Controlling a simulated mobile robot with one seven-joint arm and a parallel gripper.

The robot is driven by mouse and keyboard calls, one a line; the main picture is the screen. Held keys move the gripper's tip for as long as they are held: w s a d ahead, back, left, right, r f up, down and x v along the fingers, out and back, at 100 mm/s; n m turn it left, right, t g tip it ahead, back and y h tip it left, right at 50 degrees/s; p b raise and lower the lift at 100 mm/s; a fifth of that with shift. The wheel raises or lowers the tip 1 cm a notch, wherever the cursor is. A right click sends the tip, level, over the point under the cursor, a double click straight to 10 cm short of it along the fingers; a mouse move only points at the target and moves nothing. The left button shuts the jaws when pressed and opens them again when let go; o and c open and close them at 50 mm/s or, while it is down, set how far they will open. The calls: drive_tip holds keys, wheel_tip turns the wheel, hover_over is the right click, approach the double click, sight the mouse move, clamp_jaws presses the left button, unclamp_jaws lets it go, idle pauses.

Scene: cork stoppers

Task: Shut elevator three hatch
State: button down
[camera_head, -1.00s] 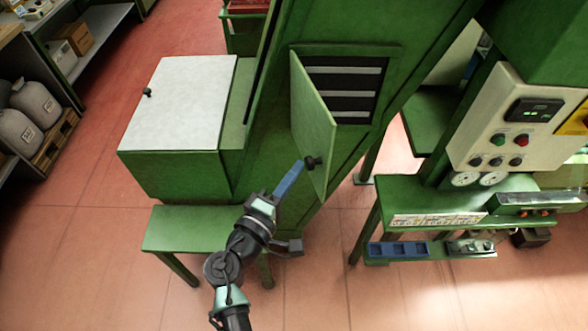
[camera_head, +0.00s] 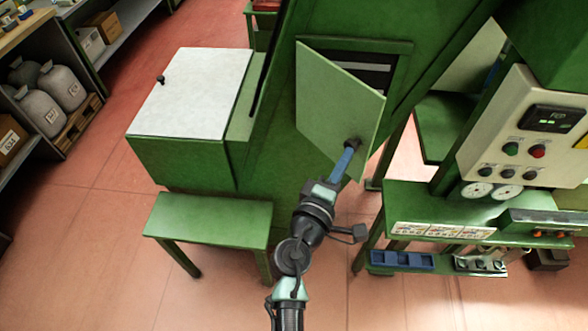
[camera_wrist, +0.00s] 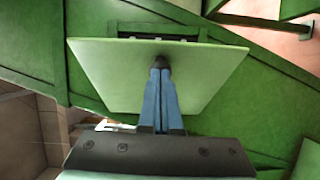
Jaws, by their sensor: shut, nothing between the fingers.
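The green hatch door (camera_head: 335,105) hangs on the green elevator housing, hinged at its left side and partly open. Behind it, part of the dark slatted opening (camera_head: 372,72) shows at the upper right. A dark knob (camera_head: 353,143) sits near the door's lower right. My gripper (camera_head: 345,158) is shut, its blue fingers pointing at the door with the tips at the knob. In the wrist view, the gripper's fingertips (camera_wrist: 161,72) meet or nearly meet the knob (camera_wrist: 161,62) on the door face (camera_wrist: 205,75). Whether they touch cannot be told.
A green box with a white lid (camera_head: 195,92) and a low green bench (camera_head: 210,220) stand to the left. A control panel (camera_head: 530,125) and a green work table (camera_head: 440,205) stand to the right. The red floor in front is clear.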

drive_tip(key=w+d+b, duration=0.6)
drive_tip(key=w+d, duration=0.6)
drive_tip(key=w, duration=0.2)
drive_tip(key=shift+w+d, duration=0.15)
drive_tip(key=shift+d, duration=0.1)
